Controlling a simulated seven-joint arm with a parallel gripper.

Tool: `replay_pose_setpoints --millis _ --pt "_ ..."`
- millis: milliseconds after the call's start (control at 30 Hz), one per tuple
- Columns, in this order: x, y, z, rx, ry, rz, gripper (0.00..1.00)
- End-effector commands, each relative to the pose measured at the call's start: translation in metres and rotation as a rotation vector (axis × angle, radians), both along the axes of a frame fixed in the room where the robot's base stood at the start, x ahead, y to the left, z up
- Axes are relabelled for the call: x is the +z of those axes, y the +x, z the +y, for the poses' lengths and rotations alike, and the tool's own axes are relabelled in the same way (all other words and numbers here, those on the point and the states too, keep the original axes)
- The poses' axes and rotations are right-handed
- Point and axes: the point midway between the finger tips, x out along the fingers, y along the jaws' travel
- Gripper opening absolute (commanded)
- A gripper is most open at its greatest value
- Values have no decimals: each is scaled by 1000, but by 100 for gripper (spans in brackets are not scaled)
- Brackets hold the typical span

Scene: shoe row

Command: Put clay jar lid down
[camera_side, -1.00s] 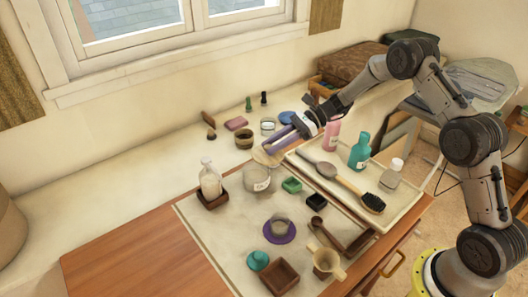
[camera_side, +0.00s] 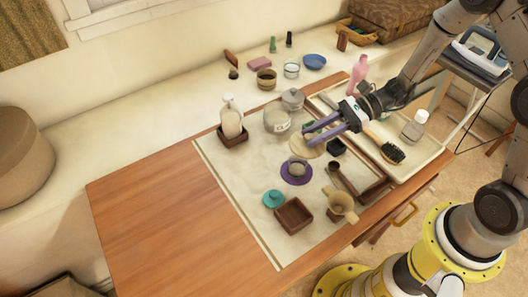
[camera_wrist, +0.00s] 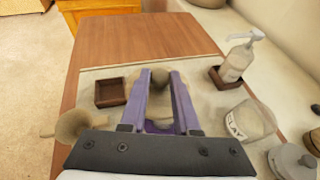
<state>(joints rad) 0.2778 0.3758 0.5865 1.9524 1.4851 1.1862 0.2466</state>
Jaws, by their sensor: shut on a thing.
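The clay jar lid (camera_side: 312,151) is a flat, round, tan disc. My gripper (camera_side: 309,136) is shut on it, and its purple fingers hold it above the mat. In the wrist view the lid (camera_wrist: 160,78) shows between and beside the fingertips. The clear glass clay jar (camera_side: 277,121) stands open on the mat, left of the lid; its CLAY label shows in the wrist view (camera_wrist: 238,130). The gap under the lid is hard to judge.
A pump bottle (camera_side: 231,121) in a brown holder stands left of the jar, and a grey lidded jar (camera_side: 292,98) behind it. A teal lid (camera_side: 273,198), brown square dish (camera_side: 293,216) and tan funnel-like cup (camera_side: 343,205) are in front. The left tabletop (camera_side: 165,205) is clear.

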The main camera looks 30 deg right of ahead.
Motion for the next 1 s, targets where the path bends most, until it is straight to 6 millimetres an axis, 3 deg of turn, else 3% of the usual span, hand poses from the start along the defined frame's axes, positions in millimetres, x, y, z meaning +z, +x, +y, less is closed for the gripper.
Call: replay_pose_setpoints --millis 67,167,567,800,1000 --pt "-2 -8 10 13 0 -1 0" --pt "-6 -3 17 25 -1 -3 0" --pt "-45 79 45 27 0 -2 0" --pt "-83 106 53 25 1 -1 0" --pt "-95 117 56 25 1 -2 0"
